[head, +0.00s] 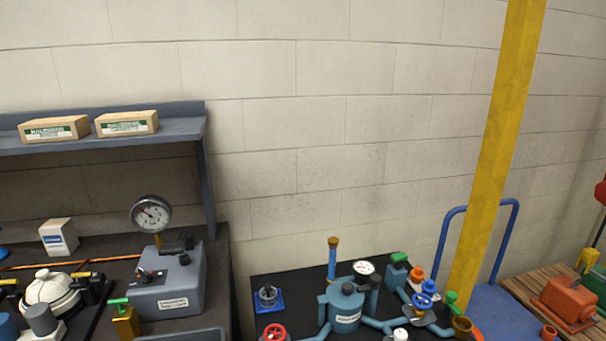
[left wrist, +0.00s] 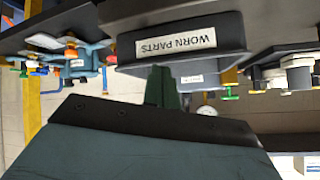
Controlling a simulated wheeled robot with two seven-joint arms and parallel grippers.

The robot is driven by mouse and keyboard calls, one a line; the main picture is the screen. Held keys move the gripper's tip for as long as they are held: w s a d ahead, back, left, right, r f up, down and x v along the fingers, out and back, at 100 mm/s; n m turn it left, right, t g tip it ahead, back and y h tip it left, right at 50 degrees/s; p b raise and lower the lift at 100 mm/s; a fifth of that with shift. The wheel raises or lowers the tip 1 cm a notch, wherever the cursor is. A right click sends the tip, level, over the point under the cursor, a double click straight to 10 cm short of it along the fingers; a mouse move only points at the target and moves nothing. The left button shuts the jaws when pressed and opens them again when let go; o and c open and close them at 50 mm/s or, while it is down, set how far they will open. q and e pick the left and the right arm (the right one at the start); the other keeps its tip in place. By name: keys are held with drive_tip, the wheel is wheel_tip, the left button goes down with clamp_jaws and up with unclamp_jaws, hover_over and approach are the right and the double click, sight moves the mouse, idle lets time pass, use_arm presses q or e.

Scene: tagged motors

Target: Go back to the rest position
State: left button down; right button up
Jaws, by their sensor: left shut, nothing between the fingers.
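My left gripper (left wrist: 160,78) shows in the left wrist view as dark green fingers closed together, with nothing visible between them. The picture there is upside down. A dark bin labelled WORN PARTS (left wrist: 235,32) appears just beyond the fingertips; I cannot tell whether they touch. Neither gripper shows in the head view, and my right gripper is in no view.
In the head view, a grey tester with a gauge (head: 180,290) stands at left under a shelf (head: 180,130) with two boxes. A teal pump assembly (head: 345,305) sits on a black-topped table. A yellow post (head: 498,150) and blue cart (head: 490,305) stand at right.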

use_arm(q)
drive_tip(key=s+f+n+g, duration=0.1)
drive_tip(key=s+f+g, duration=0.5)
drive_tip(key=s, duration=0.7)
wheel_tip(320, 180, down, 28)
drive_tip(key=s+g+b, duration=0.2)
drive_tip(key=s, duration=0.1)
drive_tip(key=s+a+f, duration=0.2)
drive_tip(key=s+f, duration=0.5)
drive_tip(key=s+a+f+b, duration=0.1)
drive_tip(key=s+f, duration=0.7)
drive_tip(key=shift+s+a+f+g, duration=0.25)
drive_tip(key=shift+s+a+g, duration=0.05)
drive_tip(key=shift+a+g, duration=0.1)
